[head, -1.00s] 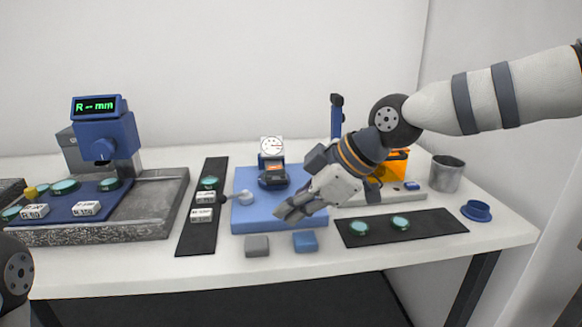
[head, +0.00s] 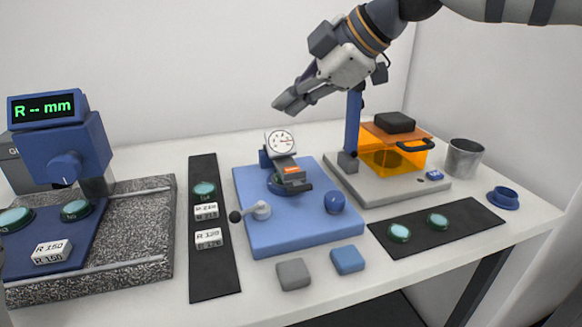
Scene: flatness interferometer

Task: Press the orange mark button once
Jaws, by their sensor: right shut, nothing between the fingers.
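A small orange patch (head: 292,169), which looks like the orange mark button, sits on the dark body under a white dial gauge (head: 281,142). The gauge stands on the blue plate (head: 285,235) in the middle of the table. I cannot tell whether the patch is pressed in. My right gripper (head: 284,105) is shut and empty. In the picture it is above the dial gauge, apart from it, with its fingers pointing down and left. My left gripper is not in view.
A blue knob (head: 335,202) and a small lever (head: 261,210) are on the plate. An orange see-through box (head: 380,160) and a blue post (head: 352,125) stand to the right. A blue instrument (head: 70,150) stands at left. Grey and blue blocks lie in front.

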